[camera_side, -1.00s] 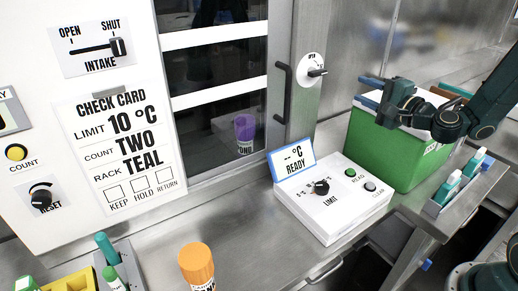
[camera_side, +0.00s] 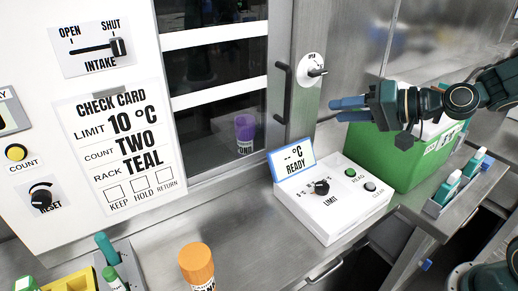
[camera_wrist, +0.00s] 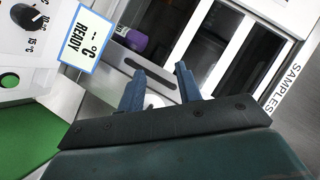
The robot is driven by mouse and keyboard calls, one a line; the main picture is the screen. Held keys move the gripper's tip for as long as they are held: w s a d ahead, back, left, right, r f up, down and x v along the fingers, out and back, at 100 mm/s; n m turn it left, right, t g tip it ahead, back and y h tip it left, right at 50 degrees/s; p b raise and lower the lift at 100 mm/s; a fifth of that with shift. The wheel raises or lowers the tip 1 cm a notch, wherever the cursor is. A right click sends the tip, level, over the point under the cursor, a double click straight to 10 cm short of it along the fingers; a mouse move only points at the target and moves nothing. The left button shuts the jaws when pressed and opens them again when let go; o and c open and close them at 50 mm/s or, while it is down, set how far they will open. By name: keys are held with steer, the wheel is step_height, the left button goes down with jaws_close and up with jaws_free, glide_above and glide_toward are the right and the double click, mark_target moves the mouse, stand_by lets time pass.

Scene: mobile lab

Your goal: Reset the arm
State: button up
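My gripper (camera_side: 348,109) is in front of the green box at the right in the side view, pointing left toward the steel door post. Its two blue fingers are apart with nothing between them; they also show apart in the wrist view (camera_wrist: 160,85). The green box (camera_side: 408,165) stands behind and below the gripper, partly hidden by it.
A white meter (camera_side: 330,215) reading "READY" stands left of the green box. A purple-capped container (camera_side: 244,128) is behind the glass. An orange-capped container (camera_side: 197,262) stands on the counter. Teal bottles (camera_side: 447,188) sit in a rack at right.

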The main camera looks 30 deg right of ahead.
steer(key=s+d+n+g+h, duration=0.2)
steer(key=s+g+h, duration=0.1)
steer(key=s, duration=0.7)
steer(key=s+d+n+g+h, duration=0.1)
steer(key=s+n+g+h, duration=0.2)
steer(key=s, duration=0.8)
steer(key=shift+s+d+r+n+g, duration=0.3)
steer(key=shift+d+r+g, duration=0.1)
steer(key=shift+g, duration=0.1)
